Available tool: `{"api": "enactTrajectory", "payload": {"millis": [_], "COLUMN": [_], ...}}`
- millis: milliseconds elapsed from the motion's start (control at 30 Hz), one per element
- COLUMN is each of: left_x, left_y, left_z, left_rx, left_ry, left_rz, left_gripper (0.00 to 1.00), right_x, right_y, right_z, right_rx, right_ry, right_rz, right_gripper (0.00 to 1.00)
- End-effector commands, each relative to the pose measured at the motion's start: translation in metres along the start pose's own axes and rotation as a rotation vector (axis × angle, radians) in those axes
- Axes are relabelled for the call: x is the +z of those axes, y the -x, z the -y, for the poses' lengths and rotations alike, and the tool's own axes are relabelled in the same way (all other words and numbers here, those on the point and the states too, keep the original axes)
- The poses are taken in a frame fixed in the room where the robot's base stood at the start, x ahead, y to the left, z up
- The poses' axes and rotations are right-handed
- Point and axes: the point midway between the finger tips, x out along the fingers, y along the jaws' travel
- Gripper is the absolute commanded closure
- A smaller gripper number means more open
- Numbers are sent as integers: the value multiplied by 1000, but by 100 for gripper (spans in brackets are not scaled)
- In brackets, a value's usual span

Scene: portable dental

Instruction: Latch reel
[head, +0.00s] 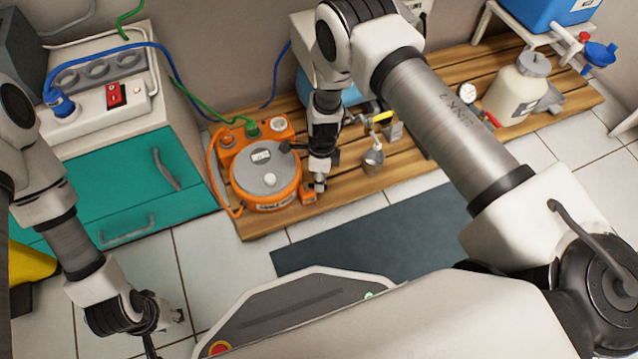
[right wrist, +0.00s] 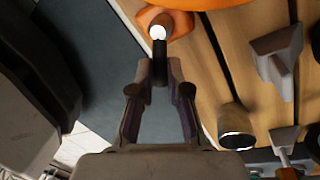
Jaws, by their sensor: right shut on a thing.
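The orange reel (head: 266,175) with a grey round top sits on the wooden slatted platform at centre. A small orange latch block (head: 308,193) stands at its right side. My right gripper (head: 319,186) reaches down beside the reel at this block. A white round end (right wrist: 157,32) shows just past the fingertips, over the orange latch block (right wrist: 168,20). My left gripper (head: 168,328) hangs low at the left, empty, its fingers apart, away from the reel.
A teal cabinet (head: 120,190) with a power strip on top stands left of the reel. Cables run to the reel. A metal cup (head: 373,160) and a white jug (head: 515,92) stand on the platform (head: 440,150). A dark mat (head: 380,240) lies in front.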

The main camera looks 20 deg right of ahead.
Motion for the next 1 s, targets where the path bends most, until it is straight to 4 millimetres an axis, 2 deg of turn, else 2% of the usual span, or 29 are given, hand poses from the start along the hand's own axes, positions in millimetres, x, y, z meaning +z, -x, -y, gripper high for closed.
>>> {"api": "enactTrajectory", "payload": {"millis": [500,733,1000], "left_x": [0,-1,-1], "left_y": [-6,-7,-7], "left_z": [0,0,0], "left_rx": [0,0,0], "left_ry": [2,2,2], "left_rz": [-1,-1,-2], "left_gripper": [60,60,60], "right_x": [5,7,8], "right_y": [2,2,3], "right_z": [15,18,19], "right_rx": [1,2,2], "right_ry": [420,516,550], "right_rz": [-84,-103,-110], "right_gripper": [100,100,100]}}
